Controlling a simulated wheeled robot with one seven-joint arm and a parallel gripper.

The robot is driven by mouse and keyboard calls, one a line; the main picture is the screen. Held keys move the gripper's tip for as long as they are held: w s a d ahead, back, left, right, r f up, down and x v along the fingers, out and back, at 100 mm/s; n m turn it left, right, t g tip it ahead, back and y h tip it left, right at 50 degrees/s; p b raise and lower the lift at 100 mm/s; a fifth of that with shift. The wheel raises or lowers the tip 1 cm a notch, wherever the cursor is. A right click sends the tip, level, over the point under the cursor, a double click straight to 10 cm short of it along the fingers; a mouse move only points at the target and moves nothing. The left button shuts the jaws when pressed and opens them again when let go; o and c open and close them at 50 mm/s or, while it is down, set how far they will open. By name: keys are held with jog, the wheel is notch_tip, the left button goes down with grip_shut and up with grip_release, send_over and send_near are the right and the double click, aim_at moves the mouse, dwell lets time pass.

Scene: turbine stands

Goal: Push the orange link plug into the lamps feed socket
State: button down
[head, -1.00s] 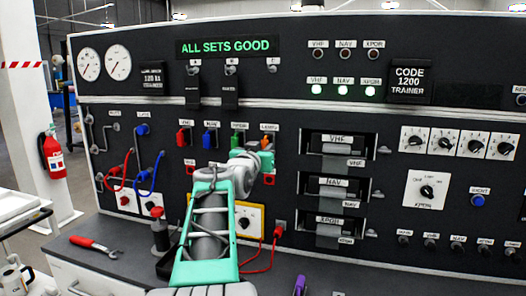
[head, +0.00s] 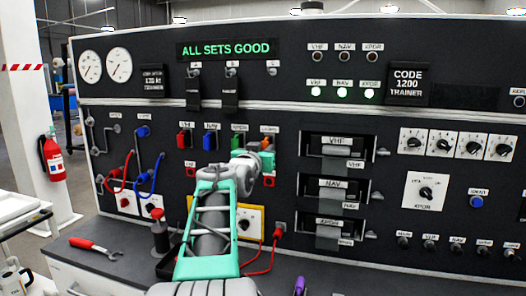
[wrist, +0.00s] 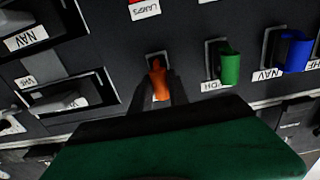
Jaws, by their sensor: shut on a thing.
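The orange link plug (wrist: 158,82) is held between the fingertips of my gripper (wrist: 160,98) in the wrist view. Its tip is at the dark opening of the grey-framed lamps feed socket (wrist: 152,57). I cannot tell how deep it sits. In the head view my gripper (head: 267,158) is at the panel below the LAMPS label (head: 269,129), and only a bit of orange plug (head: 269,142) shows. The arm and gripper hide most of the socket there.
A green plug (wrist: 229,64) and a blue plug (wrist: 294,52) stand in neighbouring sockets, close beside my gripper. A red plug (head: 183,140) is farther left in the head view. The VHF drawer (head: 337,146) lies to the right. The display (head: 227,48) reads ALL SETS GOOD.

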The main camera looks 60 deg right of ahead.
jog(key=c, duration=1.6)
grip_release()
jog(key=shift+d+r, duration=0.15)
jog(key=shift+r, duration=0.2)
jog(key=shift+c, duration=0.2)
jog(key=shift+o, duration=0.6)
jog(key=shift+d+f, duration=0.25)
jog(key=shift+d, duration=0.05)
jog(key=o, duration=0.3)
jog(key=shift+a, duration=0.2)
jog(key=shift+o, duration=0.9)
jog(key=shift+f, duration=0.1)
jog(key=s+a+b, duration=0.1)
jog(key=a+b, duration=0.4)
jog(key=a, duration=0.2)
